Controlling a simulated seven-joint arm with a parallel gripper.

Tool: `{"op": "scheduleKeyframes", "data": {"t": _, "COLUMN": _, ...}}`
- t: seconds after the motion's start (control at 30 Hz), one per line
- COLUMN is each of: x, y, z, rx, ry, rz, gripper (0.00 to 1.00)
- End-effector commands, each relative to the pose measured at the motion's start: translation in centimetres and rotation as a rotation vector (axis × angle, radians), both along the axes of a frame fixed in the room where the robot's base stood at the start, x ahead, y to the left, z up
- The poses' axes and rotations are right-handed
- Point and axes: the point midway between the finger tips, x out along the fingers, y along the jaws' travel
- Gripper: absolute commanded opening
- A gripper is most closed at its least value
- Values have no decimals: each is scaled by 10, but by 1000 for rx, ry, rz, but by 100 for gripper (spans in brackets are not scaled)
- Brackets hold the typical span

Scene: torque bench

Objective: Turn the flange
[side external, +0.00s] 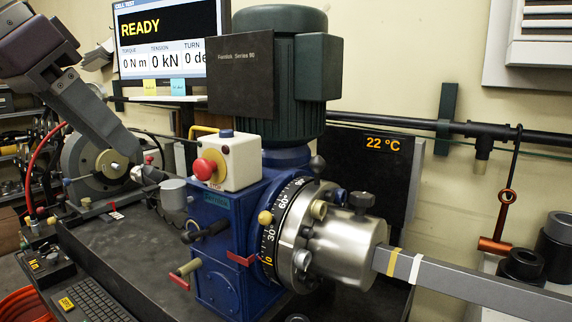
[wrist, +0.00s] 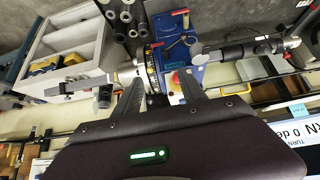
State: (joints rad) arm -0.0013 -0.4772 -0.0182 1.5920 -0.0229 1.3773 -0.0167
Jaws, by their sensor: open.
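The flange (side external: 291,262) is a silver disc with bolts on the front of a blue gearbox (side external: 218,262). A black degree dial (side external: 270,228) sits behind it, with a red pointer (side external: 242,259) beside it near the 0 mark. A steel hub (side external: 345,245) on the flange carries a long grey bar (side external: 470,282) with yellow and white bands. In the wrist view the flange (wrist: 141,72) and bar (wrist: 72,87) show beyond my fingers. My gripper (side external: 132,158) is at the upper left, apart from the flange. In the wrist view its fingers (wrist: 163,80) are spread, with nothing held.
A green motor (side external: 280,85) and a red stop button box (side external: 225,160) stand on the gearbox. The screen (side external: 170,38) reads READY, 0 N m and 0 kN. A keyboard (side external: 88,302) lies at the lower left. Dark cylinders (side external: 560,240) stand at the right.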

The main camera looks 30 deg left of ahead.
Motion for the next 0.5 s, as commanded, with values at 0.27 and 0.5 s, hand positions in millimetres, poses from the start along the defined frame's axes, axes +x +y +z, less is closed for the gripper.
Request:
{"op": "scheduleKeyframes", "data": {"t": 0.27, "x": 112, "y": -29, "z": -7, "rx": -77, "ry": -288, "rz": -16, "gripper": 49}}
{"op": "scheduleKeyframes", "data": {"t": 0.5, "x": 205, "y": -69, "z": -10, "rx": -240, "ry": -705, "rz": -17, "gripper": 49}}
